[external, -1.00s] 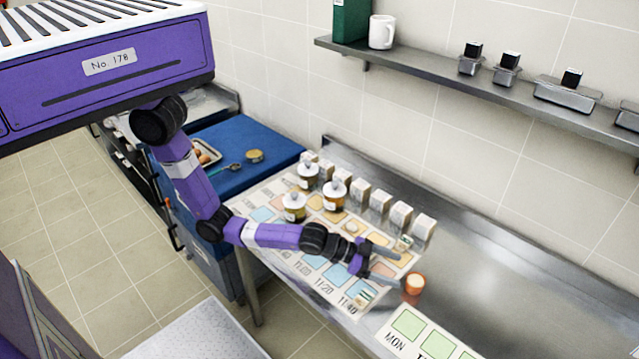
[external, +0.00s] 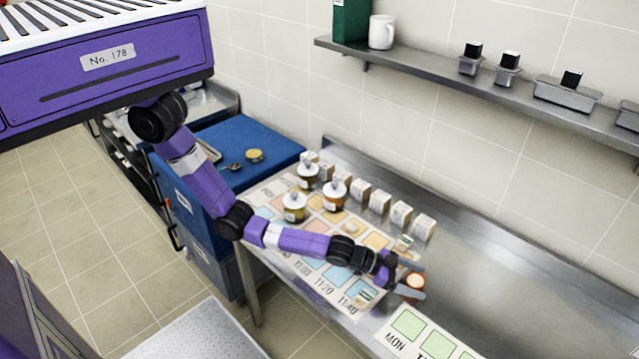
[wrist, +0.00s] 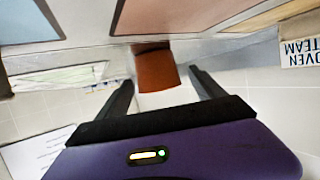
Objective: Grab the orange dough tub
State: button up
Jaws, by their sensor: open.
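My gripper (external: 418,279) is open, with one finger on each side of the tub. In the wrist view the tub (wrist: 156,70) sits between the tips of the open gripper (wrist: 161,85), with a visible gap to each finger.
The printed chart (external: 296,262) has several glass jars, with small white boxes (external: 401,214) along its back edge. A chart with green squares (external: 409,323) lies at the front right. The steel counter (external: 520,285) to the right is clear. A shelf (external: 440,75) hangs on the wall.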

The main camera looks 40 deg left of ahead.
jog(key=c, duration=1.5)
jog(key=shift+r, duration=0.1)
jog(key=shift+c, duration=0.2)
